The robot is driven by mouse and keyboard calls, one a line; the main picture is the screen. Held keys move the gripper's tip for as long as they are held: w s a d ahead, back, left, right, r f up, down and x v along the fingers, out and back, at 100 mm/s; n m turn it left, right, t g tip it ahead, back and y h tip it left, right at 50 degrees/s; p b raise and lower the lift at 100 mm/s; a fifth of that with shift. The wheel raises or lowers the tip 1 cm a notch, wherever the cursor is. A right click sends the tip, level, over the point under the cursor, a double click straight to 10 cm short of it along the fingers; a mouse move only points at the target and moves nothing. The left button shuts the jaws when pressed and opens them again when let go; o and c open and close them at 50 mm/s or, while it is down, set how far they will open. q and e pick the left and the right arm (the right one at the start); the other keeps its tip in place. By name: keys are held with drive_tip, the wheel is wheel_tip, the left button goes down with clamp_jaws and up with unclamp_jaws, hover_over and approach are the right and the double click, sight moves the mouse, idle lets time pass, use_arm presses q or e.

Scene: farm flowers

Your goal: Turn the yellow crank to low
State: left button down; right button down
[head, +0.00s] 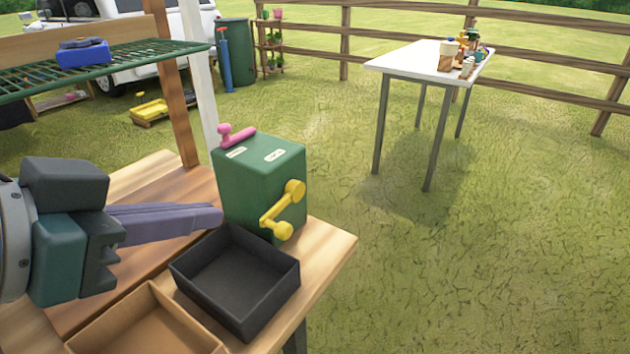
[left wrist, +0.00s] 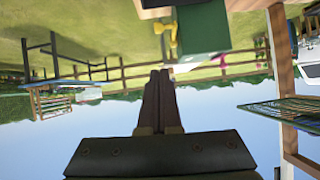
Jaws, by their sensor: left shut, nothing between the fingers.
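A green box (head: 243,180) stands on the wooden bench, with two small white labels and a pink lever on its top. The yellow crank (head: 282,209) is on the box's right-facing side, its arm slanting from a knob at upper right to one at lower left. The crank also shows upside down in the left wrist view (left wrist: 172,40). My left gripper (head: 218,216) is shut and empty, its fingertips just left of the box near its lower part. In the left wrist view its fingers (left wrist: 160,75) are together. I cannot read the labels. My right gripper is not in view.
A black open tray (head: 184,272) sits in front of the box, and a brown open box (head: 78,345) stands nearer. A wooden post and green wire shelf (head: 150,51) rise behind my left arm. Grass right of the bench is clear up to a white table (head: 405,62).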

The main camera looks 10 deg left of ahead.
use_arm(q)
drive_tip(key=b, duration=0.2)
hover_over(270, 227)
drive_tip(key=s+d, duration=0.1)
drive_tip(key=s, duration=0.3)
wheel_tip(270, 227, down, 5)
drive_tip(key=shift+w+d+f+b, duration=0.1)
drive_tip(key=shift+w+f+b, duration=0.1)
drive_tip(key=shift+f, duration=0.45)
drive_tip(key=shift+w+d+f+b, duration=0.1)
drive_tip(key=shift+w+f+b, duration=0.05)
drive_tip(key=shift+f, duration=0.45)
drive_tip(key=shift+w+d+f+b, duration=0.1)
drive_tip(key=shift+w+f+b, duration=0.1)
drive_tip(key=shift+f, duration=0.45)
drive_tip(key=shift+f, duration=0.1)
drive_tip(key=f+t+b, duration=0.1)
drive_tip(key=b, duration=0.1)
drive_tip(key=f+t+h+b, duration=0.1)
drive_tip(key=f+t+b, duration=0.1)
drive_tip(key=b, duration=0.1)
drive_tip(key=shift+s+a+f, duration=0.15)
drive_tip(key=shift+s, duration=0.05)
drive_tip(key=shift+w+f+b, duration=0.15)
drive_tip(key=shift+f+b, duration=0.25)
drive_tip(key=shift+f, duration=0.5)
